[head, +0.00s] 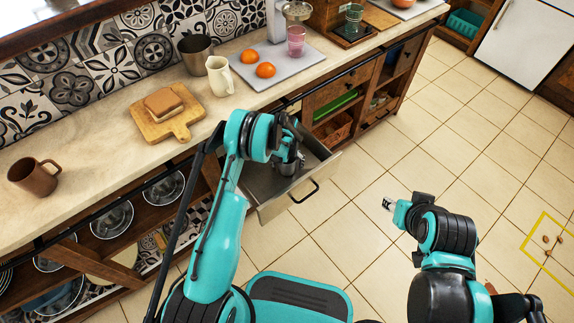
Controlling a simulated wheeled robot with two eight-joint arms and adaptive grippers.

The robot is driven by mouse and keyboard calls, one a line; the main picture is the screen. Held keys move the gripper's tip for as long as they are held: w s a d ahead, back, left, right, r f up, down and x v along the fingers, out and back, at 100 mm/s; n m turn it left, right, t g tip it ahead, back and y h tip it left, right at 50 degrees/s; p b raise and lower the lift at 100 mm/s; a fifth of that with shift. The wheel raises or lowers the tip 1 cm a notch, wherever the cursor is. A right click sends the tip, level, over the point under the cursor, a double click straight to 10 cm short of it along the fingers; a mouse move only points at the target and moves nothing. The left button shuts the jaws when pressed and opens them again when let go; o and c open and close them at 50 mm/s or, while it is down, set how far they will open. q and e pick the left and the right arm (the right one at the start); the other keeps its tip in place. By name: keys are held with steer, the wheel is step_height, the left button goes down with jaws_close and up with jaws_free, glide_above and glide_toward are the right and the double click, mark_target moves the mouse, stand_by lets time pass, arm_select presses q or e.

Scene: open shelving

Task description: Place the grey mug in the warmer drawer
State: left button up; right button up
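The warmer drawer (266,205) is pulled out from under the counter, with its dark handle at the front. A small grey metallic object that looks like the grey mug (288,167) is at the drawer's opening, directly under my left gripper (290,152). The wrist and fingers cover much of it. I cannot tell whether it rests on the drawer floor or whether the fingers are closed on it. My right gripper (388,204) is over the floor to the right, away from the counter, with nothing visible in it. Its finger opening is too small to judge.
On the counter (105,165) stand a brown mug (34,177), a cutting board (185,126) with bread, a cream pitcher (219,77), a dark metal cup (196,55) and a tray (290,66) with oranges. Open shelves with bowls lie below. The tiled floor at right is mostly clear.

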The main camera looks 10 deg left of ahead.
arm_select(q)
steer(key=s+r+t+p, duration=0.1)
steer(key=s+r, duration=0.2)
steer(key=r, duration=0.9)
steer(key=s+r+t+p, duration=0.15)
steer(key=s+r, duration=0.25)
steer(key=r, duration=0.9)
steer(key=s+r+t+p, duration=0.1)
steer(key=s+r+p, duration=0.15)
steer(key=r, duration=0.95)
steer(key=s+r+t, duration=0.2)
steer(key=s, duration=0.7)
steer(key=s+a+r+m+t, duration=0.1)
steer(key=s+r, duration=0.2)
steer(key=s, duration=0.7)
steer(key=shift+s+a+r+t+b, duration=0.15)
steer(key=shift+s+t+b, duration=0.05)
steer(key=shift+t+b, duration=0.2)
